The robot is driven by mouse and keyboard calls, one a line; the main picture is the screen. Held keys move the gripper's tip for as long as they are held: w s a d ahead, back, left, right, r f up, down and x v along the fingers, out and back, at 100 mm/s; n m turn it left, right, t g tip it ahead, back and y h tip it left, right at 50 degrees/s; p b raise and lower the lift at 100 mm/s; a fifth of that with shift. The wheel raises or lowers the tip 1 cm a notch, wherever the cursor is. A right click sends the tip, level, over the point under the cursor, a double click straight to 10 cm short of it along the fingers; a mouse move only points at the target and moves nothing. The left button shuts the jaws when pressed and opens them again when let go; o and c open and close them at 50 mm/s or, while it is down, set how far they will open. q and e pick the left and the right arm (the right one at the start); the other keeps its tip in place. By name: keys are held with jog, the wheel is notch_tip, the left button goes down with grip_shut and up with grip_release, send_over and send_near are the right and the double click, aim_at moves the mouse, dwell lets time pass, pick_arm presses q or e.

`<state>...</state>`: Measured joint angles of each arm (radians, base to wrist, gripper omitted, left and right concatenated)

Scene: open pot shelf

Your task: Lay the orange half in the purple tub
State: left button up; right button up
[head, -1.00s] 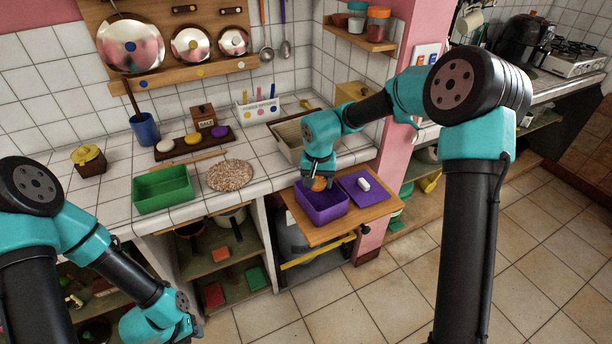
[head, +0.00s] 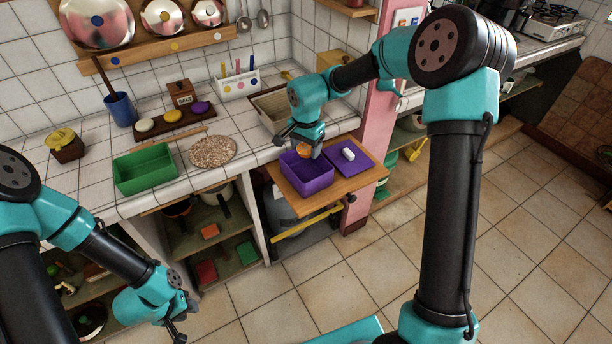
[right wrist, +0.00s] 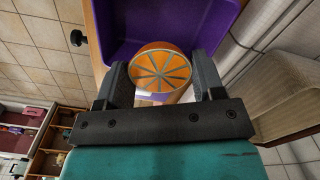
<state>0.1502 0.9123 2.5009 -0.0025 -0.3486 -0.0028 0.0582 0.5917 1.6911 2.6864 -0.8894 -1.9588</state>
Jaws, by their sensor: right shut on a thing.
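The orange half (right wrist: 160,70) is between the fingers of my right gripper (right wrist: 163,85), its segmented cut face toward the wrist camera. In the head view the orange half (head: 303,149) is a small orange patch under my right gripper (head: 303,144). The purple tub (head: 305,178) stands open on a wooden pull-out board. The orange half is over the tub's back part; I cannot tell whether it touches the tub. The tub also fills the upper part of the right wrist view (right wrist: 120,25). My left gripper (head: 182,331) hangs low at the bottom left, with its fingers partly visible and apart from the tub.
A purple lid (head: 352,163) with a white block (head: 348,154) on it lies right of the tub. A green tub (head: 146,170) and a round speckled board (head: 213,151) are on the counter at left.

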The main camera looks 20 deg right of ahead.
send_over(306, 177)
jog(key=shift+w+f, duration=0.1)
jog(key=shift+f, duration=3)
jog(key=shift+f, duration=1.85)
jog(key=shift+f, duration=0.1)
jog(key=o, duration=0.9)
notch_tip(306, 177, up, 12)
jog(key=shift+r, duration=0.1)
